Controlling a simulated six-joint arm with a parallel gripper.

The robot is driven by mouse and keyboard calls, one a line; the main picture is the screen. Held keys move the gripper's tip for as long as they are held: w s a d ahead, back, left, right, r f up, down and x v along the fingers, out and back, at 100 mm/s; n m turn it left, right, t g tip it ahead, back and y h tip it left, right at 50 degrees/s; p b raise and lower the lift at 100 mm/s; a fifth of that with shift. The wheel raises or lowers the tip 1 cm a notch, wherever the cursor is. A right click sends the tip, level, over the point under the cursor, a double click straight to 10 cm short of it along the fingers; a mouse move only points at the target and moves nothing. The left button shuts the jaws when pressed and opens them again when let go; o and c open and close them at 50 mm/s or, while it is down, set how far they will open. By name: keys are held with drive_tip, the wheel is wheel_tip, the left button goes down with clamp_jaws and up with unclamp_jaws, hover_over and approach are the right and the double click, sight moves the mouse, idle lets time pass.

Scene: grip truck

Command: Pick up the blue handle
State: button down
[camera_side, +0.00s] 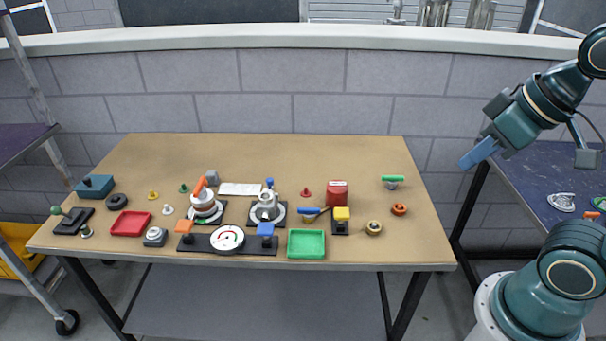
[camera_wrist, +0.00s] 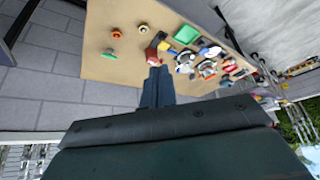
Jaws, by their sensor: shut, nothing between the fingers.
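Several blue parts stand among the items on the brown table (camera_side: 330,150). A blue lever handle (camera_side: 309,210) points left beside a red box (camera_side: 337,190). A small blue upright handle (camera_side: 270,182) tops a grey valve (camera_side: 267,206), and a flat blue knob (camera_side: 265,229) sits near the front edge. I cannot tell which one the task names. My gripper (camera_side: 466,163) is shut and empty, high to the right of the table, apart from all of them. In the wrist view my shut fingers (camera_wrist: 157,72) point toward the table, and the handles are too small to tell apart.
A green tray (camera_side: 306,244), a red tray (camera_side: 130,223), a dial gauge (camera_side: 228,238) and an orange-handled valve (camera_side: 204,203) crowd the front. A green-topped fitting (camera_side: 393,180) and an orange knob (camera_side: 399,209) stand at right. The table's back strip is clear.

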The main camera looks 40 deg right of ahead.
drive_tip(key=c, duration=1)
unclamp_jaws()
drive_tip(key=n+g+y, duration=0.2)
drive_tip(key=n+y, duration=0.1)
drive_tip(key=n, duration=0.6)
hover_over(316, 208)
drive_tip(key=s+d, duration=0.2)
drive_tip(key=d, duration=0.1)
wheel_tip(316, 208, down, 18)
drive_tip(key=shift+s+a+r, duration=0.1)
drive_tip(key=shift+a, duration=0.15)
drive_tip(key=shift+x, duration=4.3)
